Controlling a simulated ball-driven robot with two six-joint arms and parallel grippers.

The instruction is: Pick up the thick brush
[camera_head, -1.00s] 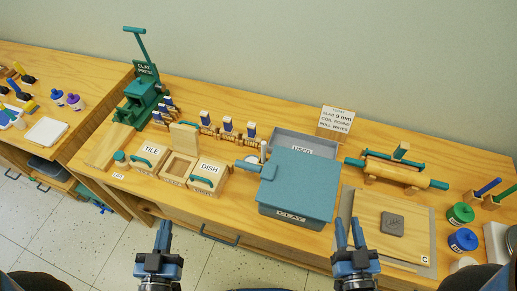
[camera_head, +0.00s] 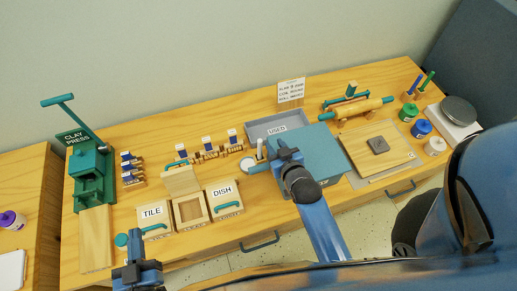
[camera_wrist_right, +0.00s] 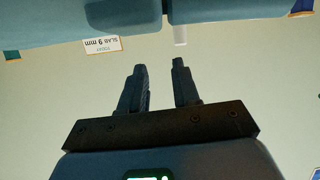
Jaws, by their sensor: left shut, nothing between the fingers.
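Two upright handles, one blue (camera_head: 414,84) and one green (camera_head: 428,79), stand in small wooden holders at the far right of the bench in the head view. I cannot tell whether either is the thick brush. My right gripper (camera_head: 280,147) is above the left part of the blue-lidded box (camera_head: 322,142), hiding part of it. In the right wrist view its two fingers (camera_wrist_right: 160,78) are apart with nothing between them. My left gripper (camera_head: 133,243) is shut and empty at the bench's front edge, below the TILE box (camera_head: 154,212).
A green clay press (camera_head: 90,170) stands at the left. The DISH box (camera_head: 224,196), a grey USED tray (camera_head: 262,128), a rolling pin (camera_head: 358,107), a wooden board (camera_head: 360,152) and paint jars (camera_head: 421,128) crowd the bench. A dark panel (camera_head: 480,50) rises at the right.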

